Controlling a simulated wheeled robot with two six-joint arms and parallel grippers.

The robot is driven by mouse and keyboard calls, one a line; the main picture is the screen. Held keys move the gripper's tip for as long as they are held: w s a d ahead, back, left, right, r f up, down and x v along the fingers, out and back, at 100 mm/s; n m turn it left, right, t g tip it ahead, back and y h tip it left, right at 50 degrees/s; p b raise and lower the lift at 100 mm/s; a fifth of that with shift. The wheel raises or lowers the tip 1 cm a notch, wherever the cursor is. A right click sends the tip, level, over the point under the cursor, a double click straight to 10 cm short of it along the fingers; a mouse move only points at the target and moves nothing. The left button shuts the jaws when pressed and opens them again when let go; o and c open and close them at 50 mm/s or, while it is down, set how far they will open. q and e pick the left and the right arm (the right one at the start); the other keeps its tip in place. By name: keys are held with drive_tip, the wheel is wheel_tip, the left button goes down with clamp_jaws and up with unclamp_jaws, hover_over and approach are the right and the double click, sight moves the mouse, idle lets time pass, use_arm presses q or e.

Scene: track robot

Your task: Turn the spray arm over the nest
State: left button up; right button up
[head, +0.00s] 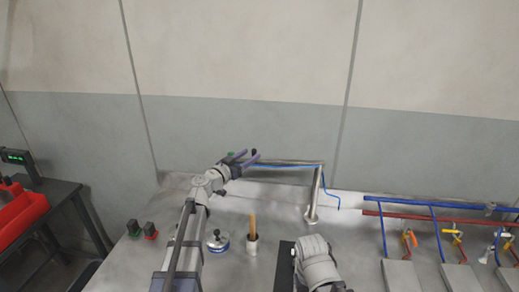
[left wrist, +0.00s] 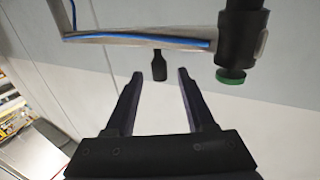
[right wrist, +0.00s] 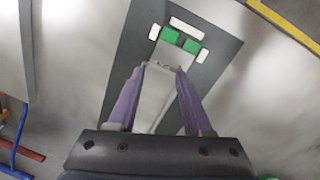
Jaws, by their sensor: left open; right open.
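The spray arm (head: 290,163) is a metal bar with a blue hose, held level on an upright post (head: 314,200). In the left wrist view the bar (left wrist: 110,38) carries a black peg (left wrist: 159,66) and a black head with a green knob (left wrist: 230,75). My left gripper (head: 250,157) is open at the bar's left end. The peg appears between its fingertips (left wrist: 160,75); contact is unclear. The nest appears to be the dark plate (right wrist: 215,55) with green pads. My right gripper (right wrist: 160,70) is open above it, a pale grey block (right wrist: 157,95) showing between its fingers.
A brush-like wooden tool in a white cup (head: 252,245) and a blue-white tin (head: 218,241) stand by my left arm. Red and blue pipes (head: 435,216) with valves are at right. A red bin (head: 22,212) is on a side table at left.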

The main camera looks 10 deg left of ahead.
sight(275, 162)
use_arm(q)
drive_tip(key=x, duration=0.6)
drive_tip(key=shift+w, duration=0.25)
drive_tip(key=shift+d, duration=0.15)
drive_tip(key=shift+c, duration=0.2)
clamp_jaws()
idle(0.7)
